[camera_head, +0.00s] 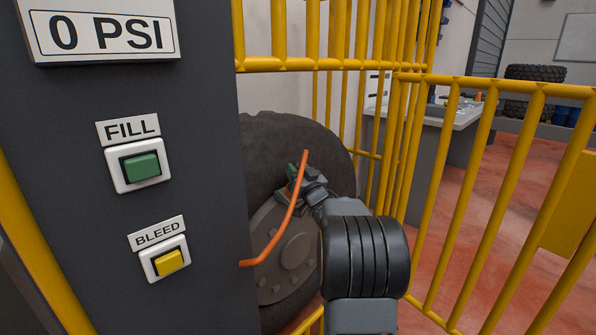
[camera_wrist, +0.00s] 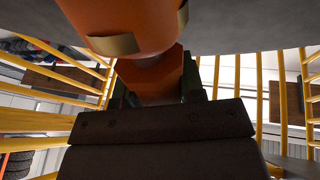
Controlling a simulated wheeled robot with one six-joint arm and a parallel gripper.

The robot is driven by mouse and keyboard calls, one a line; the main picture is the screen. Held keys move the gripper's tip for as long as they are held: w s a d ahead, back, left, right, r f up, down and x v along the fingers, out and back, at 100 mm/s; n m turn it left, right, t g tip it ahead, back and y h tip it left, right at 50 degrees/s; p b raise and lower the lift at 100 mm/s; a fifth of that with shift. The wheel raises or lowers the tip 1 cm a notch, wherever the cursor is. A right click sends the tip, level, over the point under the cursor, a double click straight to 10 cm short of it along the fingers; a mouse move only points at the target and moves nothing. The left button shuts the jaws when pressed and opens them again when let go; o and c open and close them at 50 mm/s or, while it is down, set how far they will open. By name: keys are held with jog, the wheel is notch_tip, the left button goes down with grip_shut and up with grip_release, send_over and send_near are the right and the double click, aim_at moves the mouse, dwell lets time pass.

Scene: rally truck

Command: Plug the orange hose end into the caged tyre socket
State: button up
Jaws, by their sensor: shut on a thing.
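The orange hose (camera_head: 291,215) runs from the dark panel's edge up in front of the caged tyre (camera_head: 275,145). My gripper (camera_head: 299,177) is in front of the tyre, above its grey hub, at the hose's upper part. In the wrist view, my gripper (camera_wrist: 155,88) is shut on the orange hose end (camera_wrist: 152,72). A large orange rounded part with brass-coloured patches (camera_wrist: 115,22) fills the top of that view, very close to the camera. I cannot make out the tyre socket in either view, nor whether the hose end touches anything.
Yellow cage bars (camera_head: 330,64) stand above and right of the tyre. The dark panel (camera_head: 215,150) at left carries a green FILL button (camera_head: 141,167), a yellow BLEED button (camera_head: 169,262) and a 0 PSI sign (camera_head: 103,33). Open red floor (camera_head: 450,220) lies beyond the right-hand bars.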

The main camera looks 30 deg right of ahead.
jog(key=shift+w+f+b, duration=0.2)
jog(key=shift+f+b, duration=0.3)
jog(key=shift+f, duration=0.15)
jog(key=o, duration=1)
jog(key=p+v, duration=0.1)
jog(key=v, duration=1.2)
jog(key=shift+s+a+f+p, duration=0.1)
jog(key=shift+s+f+p, duration=0.05)
jog(key=shift+s+p, duration=0.2)
